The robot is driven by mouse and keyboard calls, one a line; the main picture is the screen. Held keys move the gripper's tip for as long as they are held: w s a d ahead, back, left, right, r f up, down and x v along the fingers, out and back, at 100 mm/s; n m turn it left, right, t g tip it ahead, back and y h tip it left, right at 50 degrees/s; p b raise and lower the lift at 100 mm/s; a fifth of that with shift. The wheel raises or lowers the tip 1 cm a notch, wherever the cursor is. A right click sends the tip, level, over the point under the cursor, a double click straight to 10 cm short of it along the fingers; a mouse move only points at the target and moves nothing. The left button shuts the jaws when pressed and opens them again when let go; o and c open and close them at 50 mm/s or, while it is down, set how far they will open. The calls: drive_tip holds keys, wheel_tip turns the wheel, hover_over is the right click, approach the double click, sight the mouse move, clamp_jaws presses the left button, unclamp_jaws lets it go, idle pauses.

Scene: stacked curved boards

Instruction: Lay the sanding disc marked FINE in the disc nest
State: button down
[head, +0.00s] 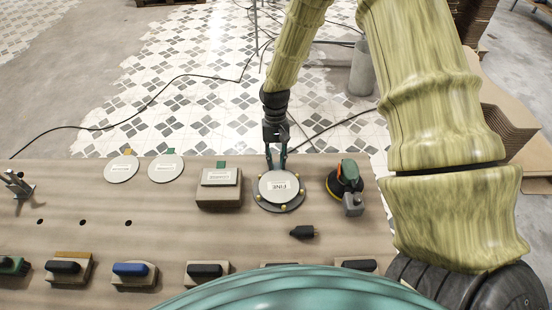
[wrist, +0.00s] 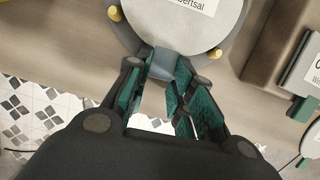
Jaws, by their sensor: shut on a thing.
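A pale round sanding disc (head: 279,185) with a white label reading FINE is at the disc nest (head: 281,207), a dark round plate with brass pegs around its edge. In the wrist view the disc (wrist: 172,28) shows a partly cut-off label and lies within the pegs of the nest (wrist: 232,32). My gripper (head: 277,167) is at the disc's far edge, shut on its grey-blue tab (wrist: 172,64). The disc looks roughly flat and centred among the pegs. I cannot tell whether it rests fully on the nest.
Two more pale discs (head: 121,169) (head: 166,167) lie at the left. A beige block (head: 219,197) with a labelled plate stands left of the nest, a sander (head: 345,179) right of it. A black plug (head: 303,232) lies in front. Several handled blocks line the near edge.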

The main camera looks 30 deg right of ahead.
drive_tip(key=shift+f, duration=0.35)
drive_tip(key=shift+r, duration=0.2)
drive_tip(key=shift+r+p, duration=0.5)
drive_tip(key=shift+s+d+m, duration=0.15)
drive_tip(key=shift+d+m, duration=0.1)
drive_tip(key=shift+m, duration=0.05)
idle(0.6)
drive_tip(key=shift+s+d+m+p, duration=0.1)
drive_tip(key=shift+d+m+p, duration=0.1)
drive_tip(key=shift+m+p, duration=0.25)
drive_tip(key=shift+f+b, duration=0.35)
drive_tip(key=shift+f, duration=0.4)
idle(0.4)
drive_tip(key=shift+r, duration=0.2)
drive_tip(key=shift+r+p, duration=0.55)
drive_tip(key=shift+p, duration=0.1)
drive_tip(key=shift+a+n, duration=0.1)
drive_tip(key=shift+n, duration=0.15)
